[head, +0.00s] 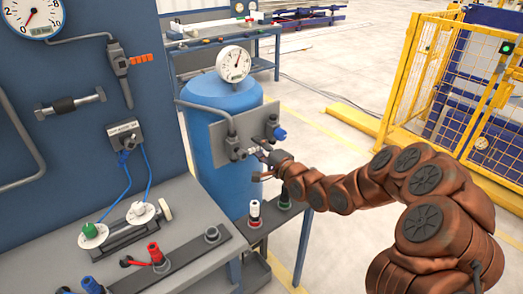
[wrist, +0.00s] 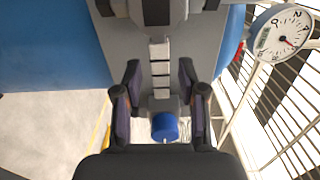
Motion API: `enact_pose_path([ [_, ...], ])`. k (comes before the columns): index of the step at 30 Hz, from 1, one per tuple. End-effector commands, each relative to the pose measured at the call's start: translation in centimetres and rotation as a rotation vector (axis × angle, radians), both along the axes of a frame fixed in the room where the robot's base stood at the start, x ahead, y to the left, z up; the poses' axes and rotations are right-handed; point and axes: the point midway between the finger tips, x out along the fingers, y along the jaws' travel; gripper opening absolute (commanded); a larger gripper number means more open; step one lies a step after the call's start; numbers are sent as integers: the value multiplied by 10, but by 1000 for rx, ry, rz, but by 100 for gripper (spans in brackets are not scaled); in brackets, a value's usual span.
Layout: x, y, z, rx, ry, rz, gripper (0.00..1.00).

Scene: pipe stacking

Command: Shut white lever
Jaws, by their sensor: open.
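A pale, whitish bar that looks like the white lever (wrist: 160,52) runs down the middle of the wrist view, in front of a grey plate (wrist: 205,45). My gripper (wrist: 160,78) is open, with one finger on each side of the bar and a visible gap on both sides. A blue knob (wrist: 164,126) shows below it, between the fingers. In the head view my gripper (head: 263,164) is at the grey plate (head: 222,133) on the blue tank (head: 215,95). The lever is small and partly hidden by the gripper there. The blue knob (head: 280,134) sits just above the gripper.
A round gauge (head: 233,64) tops the tank. The grey workbench (head: 180,215) at left carries a red-handled valve (head: 156,254) and a green knob (head: 89,231). A white-topped handle (head: 255,210) stands below my gripper. A yellow fence (head: 430,75) is at right, with open floor between.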

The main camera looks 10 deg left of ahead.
Motion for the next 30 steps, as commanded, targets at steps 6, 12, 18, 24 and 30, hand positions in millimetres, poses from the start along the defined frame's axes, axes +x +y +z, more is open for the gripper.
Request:
enact_pose_path([
  [6, -8, -8, -1, 1, 3, 0, 41],
  [12, -24, -26, -1, 0, 3, -2, 41],
  [18, -41, -42, 0, -1, 1, -1, 41],
  [24, -57, -58, 0, 0, 1, 0, 41],
  [30, -71, -74, 1, 1, -1, -2, 41],
])
